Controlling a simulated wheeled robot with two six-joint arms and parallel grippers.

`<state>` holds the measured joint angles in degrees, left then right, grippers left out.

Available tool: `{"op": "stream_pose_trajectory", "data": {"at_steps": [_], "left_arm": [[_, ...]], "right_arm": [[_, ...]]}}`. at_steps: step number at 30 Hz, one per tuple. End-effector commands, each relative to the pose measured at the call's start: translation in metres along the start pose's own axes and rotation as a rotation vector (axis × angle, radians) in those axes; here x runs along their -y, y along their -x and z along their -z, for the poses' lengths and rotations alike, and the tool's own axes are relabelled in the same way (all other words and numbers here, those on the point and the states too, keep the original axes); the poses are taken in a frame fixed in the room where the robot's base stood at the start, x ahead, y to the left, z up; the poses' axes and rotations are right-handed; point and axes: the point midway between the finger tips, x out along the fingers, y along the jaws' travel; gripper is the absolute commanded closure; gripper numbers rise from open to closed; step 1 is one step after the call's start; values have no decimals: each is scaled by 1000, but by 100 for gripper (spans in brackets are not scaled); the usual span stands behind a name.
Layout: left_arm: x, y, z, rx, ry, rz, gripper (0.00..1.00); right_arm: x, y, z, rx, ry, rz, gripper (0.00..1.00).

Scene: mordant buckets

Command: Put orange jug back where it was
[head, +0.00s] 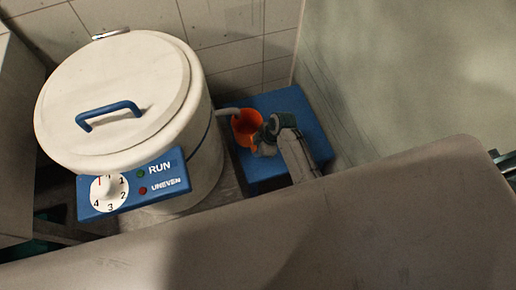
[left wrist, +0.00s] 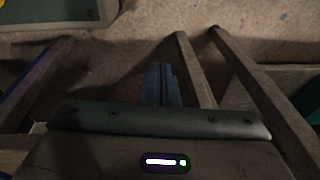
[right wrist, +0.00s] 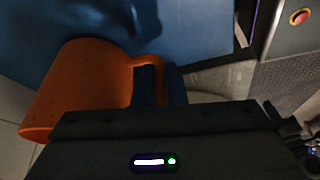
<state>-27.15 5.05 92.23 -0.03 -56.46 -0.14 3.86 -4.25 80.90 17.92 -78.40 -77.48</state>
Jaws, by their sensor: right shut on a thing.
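The orange jug (head: 242,124) is at the blue stand beside the drum, its open mouth facing up, close to a pale spout (head: 226,112). My right gripper (head: 264,137) is at the jug's right side. In the right wrist view the jug (right wrist: 85,85) lies left of the fingers (right wrist: 160,84), which are shut on its handle. I cannot tell whether the jug's base touches the stand. My left gripper (left wrist: 160,84) shows only in its wrist view, fingers together and empty above the floor.
The white drum (head: 190,140) with a blue-handled lid and a dial panel (head: 133,184) stands left of the blue stand (head: 290,104). A tiled wall is behind, and a pale panel (head: 400,70) rises at right. A broad grey surface (head: 350,225) fills the front.

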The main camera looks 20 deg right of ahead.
Motion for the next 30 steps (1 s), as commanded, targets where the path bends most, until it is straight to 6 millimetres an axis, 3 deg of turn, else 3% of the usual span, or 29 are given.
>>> {"op": "stream_pose_trajectory", "data": {"at_steps": [6,7,10,21,26,30], "left_arm": [[0,2,4,-8,0,0,100],[0,3,4,-10,0,0,100],[0,5,7,-15,0,0,100],[0,5,5,-11,0,0,100],[1,-3,-2,-1,1,0,100],[2,-15,-7,-2,2,1,100]], "right_arm": [[0,-1,0,-1,0,0,100],[0,-1,-1,0,0,0,85],[0,-1,-1,0,0,0,67],[0,5,0,0,0,-1,67],[0,31,0,0,1,-2,67],[-1,63,0,1,1,-4,67]]}}
